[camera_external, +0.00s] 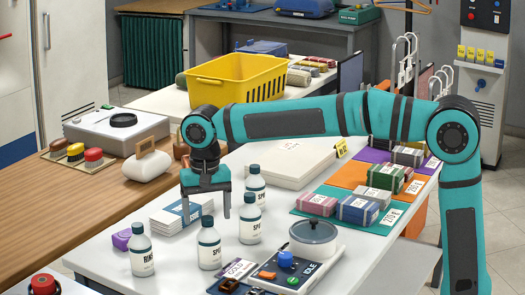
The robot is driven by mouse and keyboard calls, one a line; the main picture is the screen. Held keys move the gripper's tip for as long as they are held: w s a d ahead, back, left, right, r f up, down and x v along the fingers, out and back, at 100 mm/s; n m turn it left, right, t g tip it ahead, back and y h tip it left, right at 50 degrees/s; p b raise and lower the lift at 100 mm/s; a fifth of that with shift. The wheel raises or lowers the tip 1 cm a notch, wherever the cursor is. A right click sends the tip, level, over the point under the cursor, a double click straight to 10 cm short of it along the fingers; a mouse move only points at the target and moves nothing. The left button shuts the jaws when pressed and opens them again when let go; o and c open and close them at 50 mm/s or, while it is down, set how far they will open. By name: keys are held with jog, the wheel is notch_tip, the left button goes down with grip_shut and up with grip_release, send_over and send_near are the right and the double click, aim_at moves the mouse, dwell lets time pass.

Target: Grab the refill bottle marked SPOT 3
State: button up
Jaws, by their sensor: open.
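Several white refill bottles with dark teal caps stand upright on the white table. One bottle (250,222), with a label starting "SP", stands right of my gripper (206,214). Another SPOT-type bottle (209,248) stands in front of it, and a third bottle (255,186) stands farther back. The front left bottle (141,254) has a different word, perhaps "RINS". The numbers on the labels are too small to read, so I cannot tell which is SPOT 3. My gripper is open and empty, pointing down among the bottles.
A stack of white cards (172,218) lies left of my gripper. A purple block (122,238) is beside the front left bottle. A yellow basket (236,75) is at the back.

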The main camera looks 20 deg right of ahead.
aim_at(208, 227)
jog(key=shift+w+d+f, duration=0.1)
jog(key=shift+f, duration=1.35)
jog(key=shift+w+f, duration=0.1)
jog(key=shift+f, duration=1.35)
jog(key=c, duration=1.3)
jog(key=shift+o, duration=0.2)
jog(key=shift+r, duration=0.15)
